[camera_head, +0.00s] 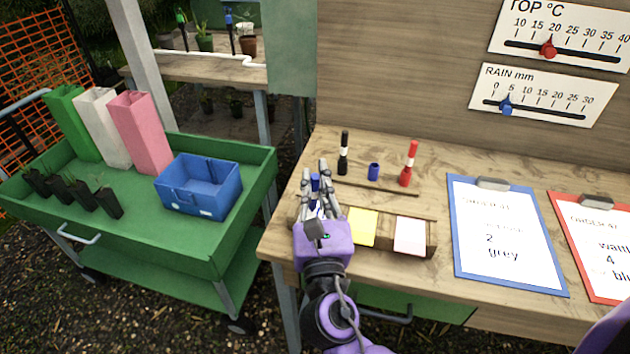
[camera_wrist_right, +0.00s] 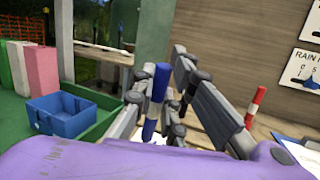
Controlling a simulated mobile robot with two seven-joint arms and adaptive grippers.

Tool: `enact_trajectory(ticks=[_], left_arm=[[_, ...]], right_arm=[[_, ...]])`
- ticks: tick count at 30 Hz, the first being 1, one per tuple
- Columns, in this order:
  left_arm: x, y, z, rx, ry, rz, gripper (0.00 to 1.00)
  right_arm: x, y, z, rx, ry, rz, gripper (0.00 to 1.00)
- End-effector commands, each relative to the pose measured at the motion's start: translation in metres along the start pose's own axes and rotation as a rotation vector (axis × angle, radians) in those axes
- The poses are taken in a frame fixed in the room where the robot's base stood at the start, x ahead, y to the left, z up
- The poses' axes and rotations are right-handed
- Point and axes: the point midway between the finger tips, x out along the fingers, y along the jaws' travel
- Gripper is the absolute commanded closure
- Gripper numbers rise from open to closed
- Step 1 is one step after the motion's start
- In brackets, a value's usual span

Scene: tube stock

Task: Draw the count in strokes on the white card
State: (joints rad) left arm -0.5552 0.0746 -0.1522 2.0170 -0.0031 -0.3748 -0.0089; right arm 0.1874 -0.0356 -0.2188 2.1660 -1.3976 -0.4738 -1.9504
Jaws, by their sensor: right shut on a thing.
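My right gripper (camera_head: 320,190) is shut on a blue marker (camera_wrist_right: 157,84), which it holds upright over the left end of a wooden card tray (camera_head: 432,240). The marker also shows between the fingers in the head view (camera_head: 315,184). A white patch (camera_wrist_right: 159,139) shows below the marker in the wrist view, probably a card; the fingers mostly hide it. I cannot tell whether the tip touches it. A yellow card (camera_head: 363,227) and a pale, pinkish-white card (camera_head: 410,235) lie to the right in the tray. My left gripper is not in view.
A black marker (camera_head: 343,153), a blue cap (camera_head: 374,172) and a red marker (camera_head: 409,164) stand behind the tray. A blue clipboard (camera_head: 457,215) reading "2 grey" and a red clipboard (camera_head: 566,230) lie right. A green cart (camera_head: 150,250) with a blue bin (camera_head: 200,187) stands left.

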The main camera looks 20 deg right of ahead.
Motion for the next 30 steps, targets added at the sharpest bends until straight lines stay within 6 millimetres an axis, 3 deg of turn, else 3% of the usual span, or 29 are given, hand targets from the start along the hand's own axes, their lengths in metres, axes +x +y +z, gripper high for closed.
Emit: enact_trajectory(ticks=[30], left_arm=[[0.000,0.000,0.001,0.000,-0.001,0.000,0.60]], right_arm=[[-0.011,0.004,0.002,0.000,0.000,0.000,1.00]])
